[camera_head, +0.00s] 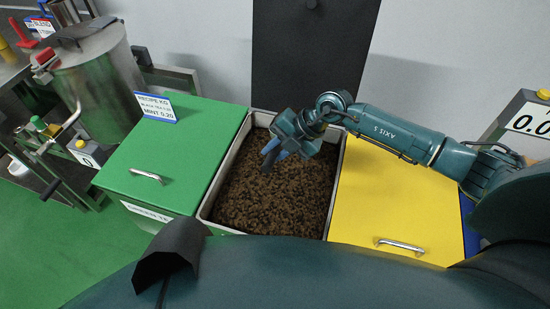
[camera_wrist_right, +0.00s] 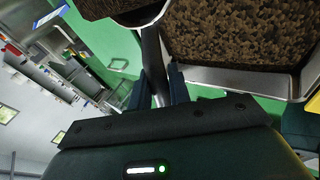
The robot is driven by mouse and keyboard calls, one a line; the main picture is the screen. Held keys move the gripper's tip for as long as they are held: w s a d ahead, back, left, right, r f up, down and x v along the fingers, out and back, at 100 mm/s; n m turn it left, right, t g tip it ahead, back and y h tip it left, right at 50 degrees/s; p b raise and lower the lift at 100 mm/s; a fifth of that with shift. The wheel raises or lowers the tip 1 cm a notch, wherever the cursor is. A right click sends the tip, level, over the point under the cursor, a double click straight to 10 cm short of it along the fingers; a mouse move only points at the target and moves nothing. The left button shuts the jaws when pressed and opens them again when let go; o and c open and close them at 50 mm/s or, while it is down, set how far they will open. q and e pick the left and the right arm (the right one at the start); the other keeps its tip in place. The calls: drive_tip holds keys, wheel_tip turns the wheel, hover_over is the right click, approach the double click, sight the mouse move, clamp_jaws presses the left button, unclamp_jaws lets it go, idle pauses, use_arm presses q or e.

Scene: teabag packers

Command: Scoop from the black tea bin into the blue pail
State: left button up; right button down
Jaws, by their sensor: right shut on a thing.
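The black tea bin (camera_head: 225,190) is open in the middle of the head view, filled with dark brown loose tea. My right gripper (camera_head: 272,152) is over the bin, pointing down toward the tea. In the right wrist view my right gripper (camera_wrist_right: 157,92) is shut on the metal handle of a scoop (camera_wrist_right: 150,50). The scoop's bowl is partly cut off at the top of that view, with dark tea inside its rim. The head view does not show the bowl clearly. The blue pail cannot be made out with certainty. My left gripper is not in view.
A green-lidded bin (camera_head: 185,150) stands left of the tea bin and a yellow-lidded one (camera_head: 385,200) right, both closed. A blue edge (camera_head: 468,222) shows beyond the yellow lid. A scale display (camera_head: 530,120) is at far right. A steel drum (camera_head: 100,80) stands at back left.

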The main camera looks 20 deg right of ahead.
wheel_tip(320, 180, up, 7)
drive_tip(key=shift+r, duration=0.2)
idle(0.5)
